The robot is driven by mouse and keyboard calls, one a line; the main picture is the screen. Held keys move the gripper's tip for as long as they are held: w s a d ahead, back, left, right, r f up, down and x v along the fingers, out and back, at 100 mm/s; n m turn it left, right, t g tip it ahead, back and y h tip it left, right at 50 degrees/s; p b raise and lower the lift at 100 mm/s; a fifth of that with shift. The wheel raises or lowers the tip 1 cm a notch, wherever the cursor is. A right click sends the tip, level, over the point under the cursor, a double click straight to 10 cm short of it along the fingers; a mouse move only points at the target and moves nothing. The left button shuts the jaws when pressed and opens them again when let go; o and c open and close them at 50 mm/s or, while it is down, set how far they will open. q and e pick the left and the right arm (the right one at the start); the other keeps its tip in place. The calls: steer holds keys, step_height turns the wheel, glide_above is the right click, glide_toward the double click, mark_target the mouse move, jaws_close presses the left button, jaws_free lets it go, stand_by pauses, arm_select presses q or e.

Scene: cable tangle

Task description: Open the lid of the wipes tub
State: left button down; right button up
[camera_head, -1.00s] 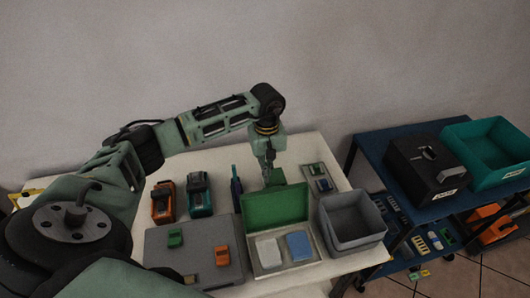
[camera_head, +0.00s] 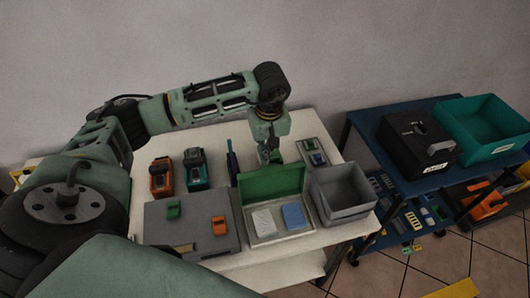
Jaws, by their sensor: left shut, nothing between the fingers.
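The wipes tub (camera_head: 249,233) is a shallow pale box at the front middle of the white table. Its green lid (camera_head: 271,186) is open and stands up along the back edge. A white pack (camera_head: 262,221) and a blue pack (camera_head: 293,215) lie inside. My left gripper (camera_head: 269,156) is shut and empty, pointing down just behind the raised lid. Its fingertips are partly hidden by the lid, so I cannot tell whether they touch it. My right gripper is not in view.
A grey open bin (camera_head: 343,211) stands right of the tub. A grey case (camera_head: 160,230) with small green and orange pieces is on the left. Orange (camera_head: 161,178) and teal (camera_head: 197,170) tools stand behind it. A blue cart (camera_head: 372,138) with boxes is at the right.

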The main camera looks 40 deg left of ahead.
arm_select(q)
steer(key=shift+s+d+r, duration=0.15)
steer(key=shift+s+d, duration=0.15)
steer(key=shift+d, duration=0.05)
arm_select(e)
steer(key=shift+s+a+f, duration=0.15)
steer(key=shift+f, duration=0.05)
arm_select(q)
steer(key=shift+a, duration=0.1)
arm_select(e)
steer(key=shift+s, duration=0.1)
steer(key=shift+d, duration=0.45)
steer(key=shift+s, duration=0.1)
